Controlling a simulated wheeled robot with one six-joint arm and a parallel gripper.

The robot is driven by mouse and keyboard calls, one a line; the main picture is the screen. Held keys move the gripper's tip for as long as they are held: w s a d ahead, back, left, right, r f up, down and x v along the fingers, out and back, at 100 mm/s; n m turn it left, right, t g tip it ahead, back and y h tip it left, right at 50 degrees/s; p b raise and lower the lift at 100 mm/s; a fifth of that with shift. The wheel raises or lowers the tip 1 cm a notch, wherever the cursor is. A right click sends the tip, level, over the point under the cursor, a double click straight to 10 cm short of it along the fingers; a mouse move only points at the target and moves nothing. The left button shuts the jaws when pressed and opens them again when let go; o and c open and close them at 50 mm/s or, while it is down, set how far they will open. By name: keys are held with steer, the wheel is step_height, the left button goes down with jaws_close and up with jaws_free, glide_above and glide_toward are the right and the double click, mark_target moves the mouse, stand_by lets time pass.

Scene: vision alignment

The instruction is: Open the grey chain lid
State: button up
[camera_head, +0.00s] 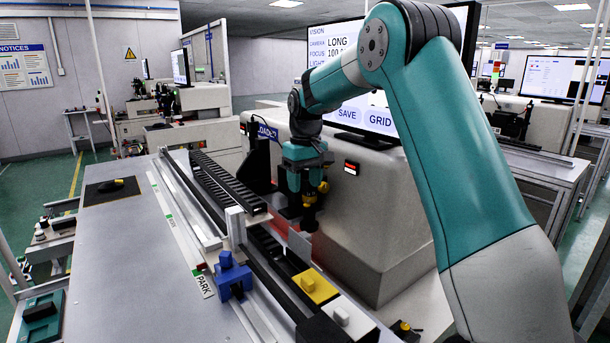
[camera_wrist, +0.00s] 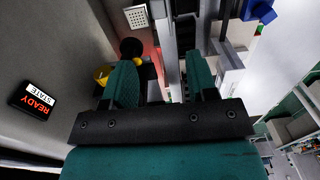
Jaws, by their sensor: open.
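My gripper (camera_head: 308,218) hangs jaws-down over the rail assembly, close to the front of the large beige machine. In the wrist view its two teal fingers (camera_wrist: 162,82) are apart, with nothing between them. A small light grey plate (camera_head: 299,244) stands upright just below and beside the gripper; I cannot tell whether they touch. A dark segmented chain strip (camera_head: 222,180) runs along the rail to the left of the gripper. I cannot tell for sure which grey part is the chain lid. A yellow lid with a knob (camera_head: 314,287) and a white lid with a knob (camera_head: 347,321) lie nearer.
A blue block (camera_head: 232,275) sits on the rail near the PARK label (camera_head: 204,285); it also shows in the wrist view (camera_wrist: 258,10). A white upright block (camera_head: 235,226) stands behind it. The beige machine (camera_head: 375,210) borders the right. The grey tabletop (camera_head: 120,250) is mostly clear.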

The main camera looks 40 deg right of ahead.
steer(key=shift+r, duration=1.55)
steer(key=s+a+n+y, duration=0.2)
steer(key=s+a+n, duration=0.2)
steer(key=s+a, duration=1.2)
steer(key=s+a+f+n+y, duration=0.1)
steer(key=s+a, duration=0.4)
steer(key=s, duration=0.3)
steer(key=s+a+f+n+y+b, duration=0.1)
steer(key=s+a+f+n, duration=0.1)
steer(key=s+a, duration=0.3)
steer(key=s, duration=0.3)
